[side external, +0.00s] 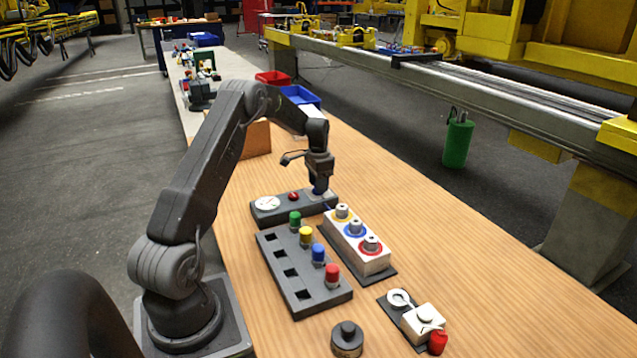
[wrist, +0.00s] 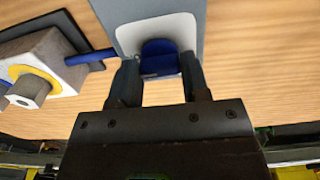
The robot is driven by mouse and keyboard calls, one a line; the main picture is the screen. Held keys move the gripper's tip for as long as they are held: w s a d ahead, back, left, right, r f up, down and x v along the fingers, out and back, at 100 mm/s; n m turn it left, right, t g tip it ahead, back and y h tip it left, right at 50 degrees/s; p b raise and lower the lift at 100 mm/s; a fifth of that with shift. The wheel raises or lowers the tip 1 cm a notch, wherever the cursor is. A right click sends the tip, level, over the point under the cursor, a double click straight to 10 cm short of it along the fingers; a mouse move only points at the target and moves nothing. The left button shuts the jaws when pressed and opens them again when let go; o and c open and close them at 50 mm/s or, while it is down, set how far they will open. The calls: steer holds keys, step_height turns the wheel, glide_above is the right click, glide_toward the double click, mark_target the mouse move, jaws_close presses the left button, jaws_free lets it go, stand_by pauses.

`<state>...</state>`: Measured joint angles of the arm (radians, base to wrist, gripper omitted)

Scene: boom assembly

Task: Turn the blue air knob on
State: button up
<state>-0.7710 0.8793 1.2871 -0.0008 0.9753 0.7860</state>
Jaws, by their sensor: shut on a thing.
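The blue air knob (wrist: 160,58) sits on a light plate on a dark grey panel box (wrist: 150,9). In the side external view the box (side external: 281,213) also carries a round white gauge (side external: 267,204) and a red button (side external: 293,196); the blue knob (side external: 318,188) is at its right end, partly hidden by my gripper. My gripper (wrist: 160,72) is shut on the knob from above, a finger on each side. In the side external view my gripper (side external: 319,184) points straight down.
A white block (side external: 357,246) with yellow, blue and red ringed fittings stands close by. A dark tray (side external: 300,280) holds green, yellow, blue and red pegs. A wooden box (side external: 256,139), a red bin (side external: 273,78) and a blue bin (side external: 300,95) stand behind.

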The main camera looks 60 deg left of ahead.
steer(key=o, duration=0.9)
steer(key=shift+r, duration=0.1)
step_height(320, 180, up, 14)
steer(key=shift+f, duration=0.2)
